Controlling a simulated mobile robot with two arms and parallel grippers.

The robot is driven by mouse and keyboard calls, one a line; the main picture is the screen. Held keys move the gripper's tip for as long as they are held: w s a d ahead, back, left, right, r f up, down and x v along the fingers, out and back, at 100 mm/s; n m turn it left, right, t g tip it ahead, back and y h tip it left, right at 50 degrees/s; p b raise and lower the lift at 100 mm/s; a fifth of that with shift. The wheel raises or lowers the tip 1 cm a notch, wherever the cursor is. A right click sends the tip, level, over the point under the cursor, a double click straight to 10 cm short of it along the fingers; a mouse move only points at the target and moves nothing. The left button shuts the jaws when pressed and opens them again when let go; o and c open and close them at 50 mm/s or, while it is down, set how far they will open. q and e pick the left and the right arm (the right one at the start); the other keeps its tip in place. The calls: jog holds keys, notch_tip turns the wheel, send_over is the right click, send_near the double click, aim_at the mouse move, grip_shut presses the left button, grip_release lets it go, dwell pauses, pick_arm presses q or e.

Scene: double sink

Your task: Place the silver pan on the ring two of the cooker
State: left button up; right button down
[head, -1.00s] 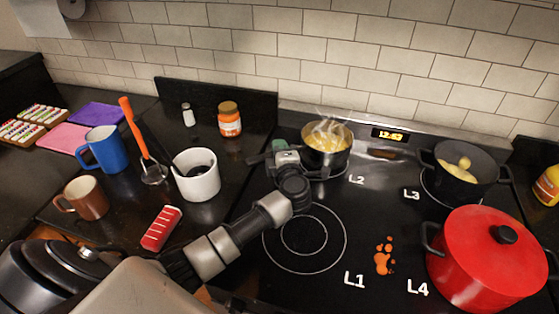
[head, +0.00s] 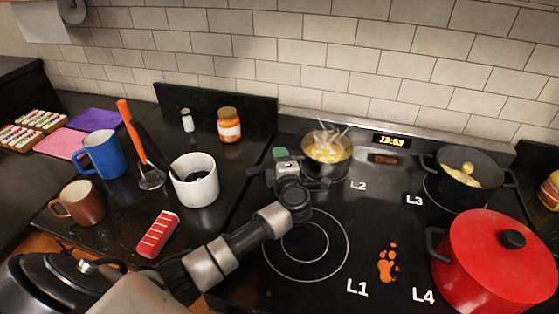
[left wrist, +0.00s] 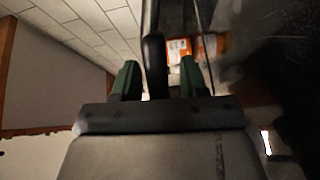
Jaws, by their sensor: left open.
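The silver pan (head: 327,168) stands upright at the back left of the cooker, over the ring beside the L2 mark, with part of that ring showing around its base. It holds yellow food and steams. Its dark handle (head: 257,171) points left, partly hidden by my left gripper (head: 281,156). In the left wrist view, the green fingertips of my left gripper (left wrist: 159,80) are apart, with the dark handle (left wrist: 154,62) running between them. A gap shows on both sides of it. The right gripper is not in view.
The L1 ring (head: 306,248) is bare. A red lidded pot (head: 490,262) stands at L4 and a black pot (head: 462,190) at L3. An orange spill (head: 388,262) lies between L1 and L4. A white mug (head: 197,184) and a jar (head: 229,126) stand left of the cooker.

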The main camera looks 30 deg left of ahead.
pick_arm(q)
jog(key=shift+r, duration=0.25)
jog(key=p+v, duration=0.5)
jog(key=v, duration=0.6)
jog(key=shift+s+d+p, duration=0.15)
jog(key=shift+p, duration=0.2)
jog(key=shift+s+d, duration=0.2)
